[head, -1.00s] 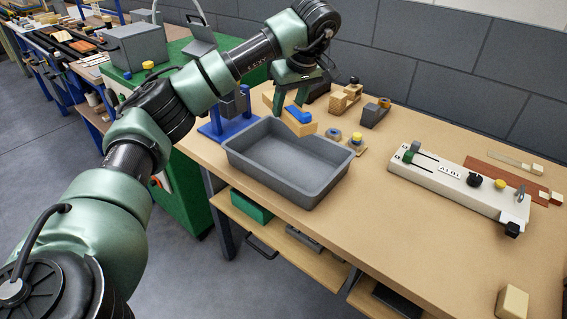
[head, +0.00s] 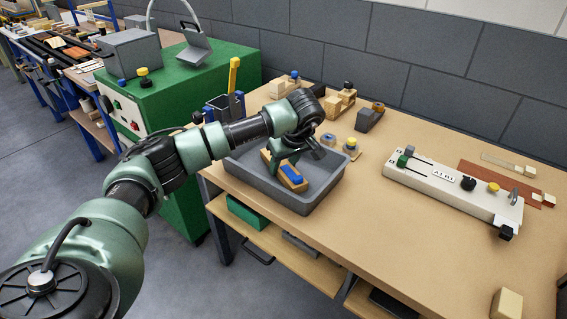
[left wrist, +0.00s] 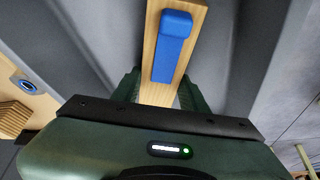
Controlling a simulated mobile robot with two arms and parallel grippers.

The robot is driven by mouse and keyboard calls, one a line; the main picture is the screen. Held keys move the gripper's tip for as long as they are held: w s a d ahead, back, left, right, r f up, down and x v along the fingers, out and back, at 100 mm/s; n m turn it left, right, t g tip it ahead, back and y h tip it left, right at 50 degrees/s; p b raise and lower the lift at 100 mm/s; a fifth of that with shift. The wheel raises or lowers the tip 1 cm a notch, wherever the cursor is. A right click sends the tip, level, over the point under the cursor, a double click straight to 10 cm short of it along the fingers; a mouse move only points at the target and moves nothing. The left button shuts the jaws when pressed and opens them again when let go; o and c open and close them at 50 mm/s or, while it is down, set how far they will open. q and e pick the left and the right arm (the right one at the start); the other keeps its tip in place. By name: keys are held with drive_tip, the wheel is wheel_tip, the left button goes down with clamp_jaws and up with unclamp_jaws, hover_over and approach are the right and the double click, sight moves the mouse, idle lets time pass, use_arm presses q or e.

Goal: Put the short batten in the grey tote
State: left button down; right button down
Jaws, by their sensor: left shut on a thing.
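The short batten (head: 283,171) is a pale wooden bar with a blue piece on its upper face. My left gripper (head: 289,160) is shut on it and holds it tilted within the grey tote (head: 325,180), below or about level with the rim. Whether the batten touches the tote's floor cannot be told. In the left wrist view the batten (left wrist: 151,45) runs up between the fingers of my gripper (left wrist: 160,92), with grey tote walls on both sides. My arm hides the tote's back left part. My right gripper is not in view.
The tote stands on the wooden bench (head: 390,220). A green cabinet (head: 195,85) stands to its left. Small wooden blocks (head: 340,102) and a tape-like roll (head: 329,140) lie behind it. A white jig (head: 455,190) lies right, with free bench between.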

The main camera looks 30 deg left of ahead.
use_arm(q)
drive_tip(key=c, duration=0.8)
unclamp_jaws()
drive_tip(key=shift+o, duration=0.2)
drive_tip(key=shift+r, duration=0.1)
drive_tip(key=v, duration=1.2)
drive_tip(key=shift+b, duration=0.35)
